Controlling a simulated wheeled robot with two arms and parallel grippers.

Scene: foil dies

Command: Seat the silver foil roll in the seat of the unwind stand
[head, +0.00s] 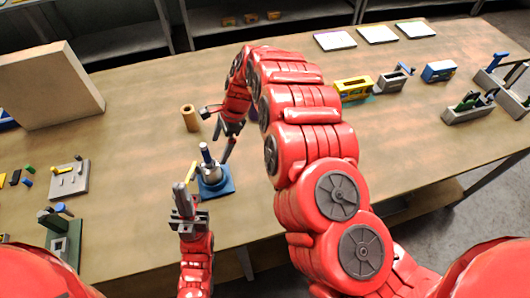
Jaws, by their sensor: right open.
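The blue unwind stand (226,187) is on the wooden table, left of centre. A silver cylinder (211,172), which looks like the foil roll, is upright at the stand's middle, with a dark-tipped grey post above it. I cannot tell whether it is fully down in the seat. My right gripper (224,143) is open just above and to the right of the silver cylinder, its fingers pointing down. I see nothing held in it. My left gripper (182,200) is in front and left of the stand, pointing up the picture; its fingers overlap, so its opening is unclear.
A tan cardboard roll (190,118) stands behind the stand. A grey board with small parts (68,180) and a green device (62,235) are at the left. A large tan box (50,85) is at the back left.

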